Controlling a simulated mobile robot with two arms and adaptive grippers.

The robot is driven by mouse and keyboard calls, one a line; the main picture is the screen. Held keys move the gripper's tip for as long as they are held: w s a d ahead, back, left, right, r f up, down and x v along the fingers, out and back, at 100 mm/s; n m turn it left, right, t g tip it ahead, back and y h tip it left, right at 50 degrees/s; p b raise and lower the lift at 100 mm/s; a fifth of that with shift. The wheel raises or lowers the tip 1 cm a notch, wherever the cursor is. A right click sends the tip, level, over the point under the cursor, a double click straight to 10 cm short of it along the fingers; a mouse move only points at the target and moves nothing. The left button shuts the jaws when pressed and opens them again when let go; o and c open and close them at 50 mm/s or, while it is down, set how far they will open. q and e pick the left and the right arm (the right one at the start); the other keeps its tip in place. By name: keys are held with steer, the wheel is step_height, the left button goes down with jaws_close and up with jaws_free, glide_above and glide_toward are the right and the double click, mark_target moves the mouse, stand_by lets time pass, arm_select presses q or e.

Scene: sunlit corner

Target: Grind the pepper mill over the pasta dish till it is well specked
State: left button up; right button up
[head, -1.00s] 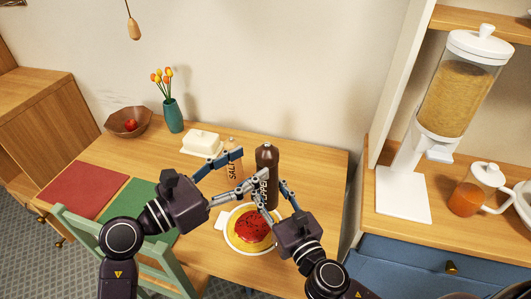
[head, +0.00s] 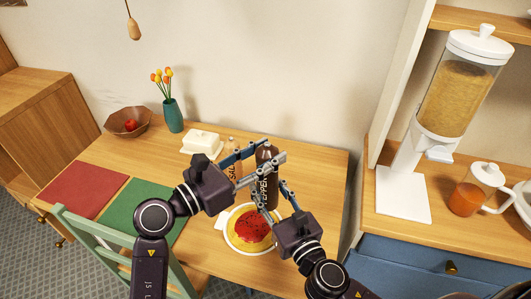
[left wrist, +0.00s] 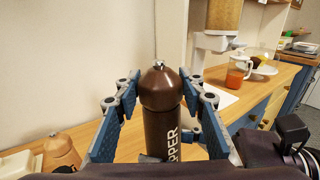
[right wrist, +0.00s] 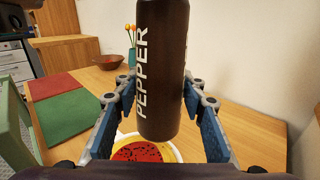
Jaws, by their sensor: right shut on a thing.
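The dark brown pepper mill (head: 268,185) stands upright in the air, its lower end over the pasta dish. My right gripper (right wrist: 162,108) is shut on the body of the mill. My left gripper (left wrist: 160,100) is open, its fingers on either side of the mill's upper part with gaps showing. The mill's domed head with a small metal knob (left wrist: 160,82) shows in the left wrist view. The pasta dish (head: 229,236) is a pale round dish with yellow pasta and red sauce (head: 253,227). Dark specks show on the sauce in the right wrist view (right wrist: 140,151).
The salt mill (head: 233,172) stands just left of the pepper mill, partly hidden by my left gripper. A butter dish (head: 201,142), a vase of tulips (head: 172,115) and a fruit bowl (head: 129,123) stand farther back. Red (head: 84,190) and green (head: 135,205) placemats lie at left.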

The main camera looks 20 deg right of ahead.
arm_select(q)
steer(key=c, duration=0.3)
steer(key=shift+c, duration=0.2)
steer(key=shift+g, duration=0.3)
steer(key=shift+m+g, duration=0.3)
steer(key=shift+m, duration=0.1)
steer(key=m+g, duration=0.1)
steer(key=g, duration=0.1)
steer(key=m+g+h, duration=0.1)
steer(key=m+g, duration=0.1)
steer(key=shift+w+f+g, duration=0.15)
steer(key=shift+w+g, duration=0.05)
steer(key=shift+g, duration=0.2)
steer(key=shift+m+g, duration=1.9)
steer(key=shift+g, duration=1.1)
steer(key=shift+m+g, duration=0.3)
steer(key=shift+g, duration=0.2)
steer(key=shift+w+d+m+g+y, duration=0.15)
steer(key=shift+m+g+y, duration=0.45)
steer(key=shift+m+g, duration=0.3)
steer(key=shift+m+g, duration=0.3)
steer(key=shift+g, duration=0.4)
